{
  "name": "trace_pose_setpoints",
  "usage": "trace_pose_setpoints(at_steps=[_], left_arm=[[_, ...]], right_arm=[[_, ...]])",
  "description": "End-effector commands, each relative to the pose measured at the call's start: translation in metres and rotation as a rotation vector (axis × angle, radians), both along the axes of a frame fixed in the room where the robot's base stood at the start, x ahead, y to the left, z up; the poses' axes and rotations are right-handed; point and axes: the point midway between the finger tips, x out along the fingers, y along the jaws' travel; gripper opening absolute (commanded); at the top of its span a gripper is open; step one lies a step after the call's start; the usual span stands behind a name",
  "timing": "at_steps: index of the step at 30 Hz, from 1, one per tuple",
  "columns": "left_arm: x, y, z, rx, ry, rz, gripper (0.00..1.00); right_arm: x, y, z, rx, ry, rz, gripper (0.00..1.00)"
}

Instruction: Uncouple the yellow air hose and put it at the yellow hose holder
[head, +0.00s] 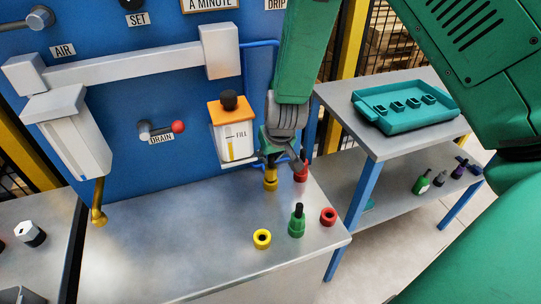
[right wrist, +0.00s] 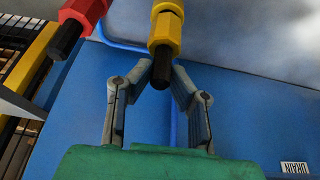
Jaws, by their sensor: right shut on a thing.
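The yellow hose fitting (head: 271,180) stands upright near the back of the grey bench, below the blue panel. It has a yellow hex body with a black stem, and shows at the top of the right wrist view (right wrist: 165,32). My right gripper (head: 272,160) comes down on it from above. Its fingers (right wrist: 162,72) are shut on the black stem. The yellow holder ring (head: 262,239) lies nearer the front of the bench, with an open, empty middle. Whether the fitting is seated or free at its lower end is hard to tell. My left gripper is not in view.
A red fitting (head: 301,172) stands close right of the yellow one. A green fitting (head: 297,222) with a black stem and a red ring (head: 328,216) are near the bench's right edge. The white FILL unit (head: 233,135) hangs just left. The bench's left part is clear.

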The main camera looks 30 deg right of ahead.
Motion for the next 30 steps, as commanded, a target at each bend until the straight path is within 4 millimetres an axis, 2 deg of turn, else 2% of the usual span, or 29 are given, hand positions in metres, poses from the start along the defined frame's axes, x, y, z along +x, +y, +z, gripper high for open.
trace_pose_setpoints(at_steps=[10,11,12,17,30], left_arm=[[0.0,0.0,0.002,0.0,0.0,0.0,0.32],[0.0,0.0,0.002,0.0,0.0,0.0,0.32],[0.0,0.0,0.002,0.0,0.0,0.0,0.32],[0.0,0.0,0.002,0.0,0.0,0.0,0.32],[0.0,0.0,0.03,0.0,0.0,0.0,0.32]], right_arm=[[0.0,0.0,0.0,0.004,0.003,0.001,0.0],[0.0,0.0,0.0,0.004,0.003,0.001,0.04],[0.0,0.0,0.0,0.004,0.004,0.001,0.0],[0.0,0.0,0.0,0.003,0.003,0.001,0.0],[0.0,0.0,0.03,0.003,0.001,0.0,0.0]])
